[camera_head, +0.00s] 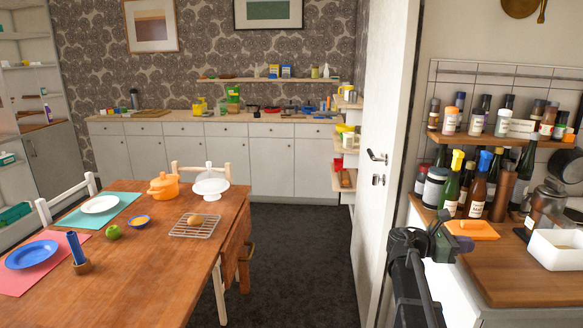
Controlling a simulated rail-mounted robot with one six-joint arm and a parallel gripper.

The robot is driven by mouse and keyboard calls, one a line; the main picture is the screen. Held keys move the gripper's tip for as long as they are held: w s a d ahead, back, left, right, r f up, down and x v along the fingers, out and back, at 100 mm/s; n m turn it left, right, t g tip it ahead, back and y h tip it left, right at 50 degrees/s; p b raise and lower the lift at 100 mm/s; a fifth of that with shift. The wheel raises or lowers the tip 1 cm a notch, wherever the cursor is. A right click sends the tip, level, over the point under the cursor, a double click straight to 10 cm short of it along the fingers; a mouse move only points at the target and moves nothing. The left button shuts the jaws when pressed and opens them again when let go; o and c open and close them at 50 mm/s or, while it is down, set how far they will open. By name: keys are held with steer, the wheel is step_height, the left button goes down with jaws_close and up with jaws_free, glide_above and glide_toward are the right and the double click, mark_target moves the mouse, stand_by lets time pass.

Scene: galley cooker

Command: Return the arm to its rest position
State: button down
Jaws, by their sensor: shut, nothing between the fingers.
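My gripper (458,240) shows at the lower right, at the end of my dark arm (412,285), which rises from the bottom edge. The gripper is shut and holds nothing. It appears in front of the left end of the wooden counter, close in the picture to an orange tray (473,230) and several bottles. How far it is from them in depth I cannot tell. The fingertips are small and dark against the counter.
A white door (388,140) stands left of my arm. The counter (510,275) holds bottles and a white box (555,250), with a spice shelf (500,140) above. A wooden table (165,260) with dishes is at the left. The dark floor (295,265) between is clear.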

steer(key=s+a+f+m+t+y, duration=0.1)
steer(key=s+a+f+m+y, duration=0.45)
steer(key=a, duration=0.55)
steer(key=s+a+f+m+t+y, duration=0.1)
steer(key=s+a+f+m+y, duration=0.4)
steer(key=a, duration=0.6)
steer(key=s+a+f+m+t+y, duration=0.1)
steer(key=s+a+f+m+y, duration=0.2)
steer(key=a+f+m+y, duration=0.5)
steer(key=a+r+n+p, duration=0.1)
steer(key=a+r+p, duration=0.1)
steer(key=r+p, duration=0.4)
steer(key=a+r+n+p, duration=0.1)
steer(key=a+r+p, duration=0.1)
steer(key=r+p, duration=0.4)
steer(key=shift+s+a+r+h, duration=0.25)
steer(key=shift+r+h, duration=0.1)
steer(key=shift+r, duration=0.4)
